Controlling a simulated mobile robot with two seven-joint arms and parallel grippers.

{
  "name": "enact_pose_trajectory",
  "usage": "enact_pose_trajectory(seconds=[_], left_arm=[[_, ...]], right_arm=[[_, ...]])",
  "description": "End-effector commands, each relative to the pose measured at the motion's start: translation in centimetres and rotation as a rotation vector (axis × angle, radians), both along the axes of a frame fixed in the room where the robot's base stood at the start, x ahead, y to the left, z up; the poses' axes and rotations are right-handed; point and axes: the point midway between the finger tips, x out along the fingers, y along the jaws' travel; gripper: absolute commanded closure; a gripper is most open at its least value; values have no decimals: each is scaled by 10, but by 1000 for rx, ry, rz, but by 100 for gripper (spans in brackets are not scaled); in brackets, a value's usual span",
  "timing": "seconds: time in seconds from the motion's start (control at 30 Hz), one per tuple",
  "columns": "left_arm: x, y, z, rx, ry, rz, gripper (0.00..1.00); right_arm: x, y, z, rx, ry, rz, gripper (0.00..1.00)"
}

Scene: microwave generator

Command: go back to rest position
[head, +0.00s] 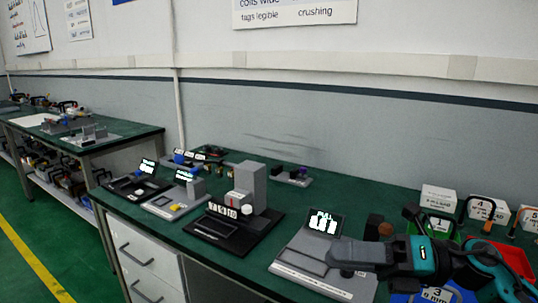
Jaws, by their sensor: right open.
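My right gripper (345,253) shows at the lower right, at the end of my teal and black arm. It is open, and I see nothing held in it. In the picture it overlaps the right edge of a grey stand with a small lit display (325,221). I cannot tell its exact height above the green bench top (272,258). My left gripper is not in view.
A black-based device with a grey column (251,186) stands left of the grey stand. Smaller devices sit further left. Right of my gripper are a green bin (450,236), a red bin (516,256) and white labelled boxes (440,198). A second bench (130,135) stands at the left.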

Motion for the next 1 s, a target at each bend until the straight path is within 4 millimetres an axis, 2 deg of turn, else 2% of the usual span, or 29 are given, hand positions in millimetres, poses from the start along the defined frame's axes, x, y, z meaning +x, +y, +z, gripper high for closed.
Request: enact_pose_trajectory(seconds=[0.07,0.17,0.27,0.37,0.4,0.5,0.6,0.7,0.83,1.0], left_arm=[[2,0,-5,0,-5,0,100],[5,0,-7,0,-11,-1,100],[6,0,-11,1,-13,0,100],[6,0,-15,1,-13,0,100],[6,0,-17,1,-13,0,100],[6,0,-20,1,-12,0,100],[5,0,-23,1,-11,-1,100],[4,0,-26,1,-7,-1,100],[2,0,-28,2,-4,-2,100],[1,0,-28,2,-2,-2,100]], right_arm=[[4,6,-16,224,192,-99,59],[15,-1,-40,475,446,-252,59],[23,-18,-83,703,729,-426,59],[19,-37,-145,902,1030,-619,59],[12,-45,-174,974,1153,-701,59],[-15,-57,-240,1115,1430,-886,59],[-50,-62,-294,1210,1656,-1042,59],[-83,-62,-332,1270,1826,-1160,59],[-111,-61,-358,1310,1957,-1250,59],[-119,-60,-365,1321,1994,-1274,59]])
